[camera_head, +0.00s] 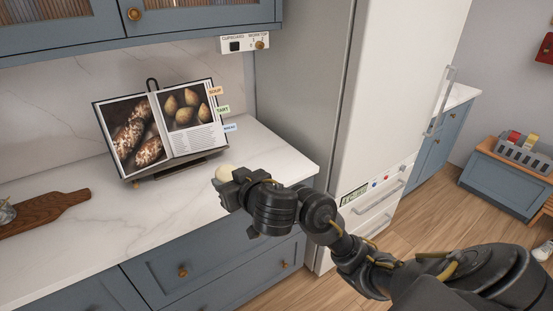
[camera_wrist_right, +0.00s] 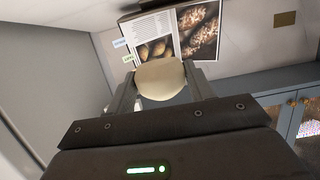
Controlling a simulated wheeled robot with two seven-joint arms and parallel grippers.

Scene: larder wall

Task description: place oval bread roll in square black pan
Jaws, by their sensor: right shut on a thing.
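My right gripper (camera_head: 228,187) reaches in from the right in the head view, over the front right part of the worktop. It is shut on a pale, rounded bread roll (camera_head: 223,172), mostly hidden behind the gripper there. In the right wrist view the roll (camera_wrist_right: 160,79) sits between the two fingers of the gripper (camera_wrist_right: 158,85). Whether the roll touches the worktop cannot be told. The square black pan is not seen in either view. My left gripper is not in view.
An open cookbook (camera_head: 185,150) stands on a dark stand at the back of the marble worktop (camera_head: 75,235). A wooden board (camera_head: 45,213) lies at the left. A tall fridge (camera_head: 395,95) stands right of the worktop. Blue cabinets (camera_head: 200,30) hang above.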

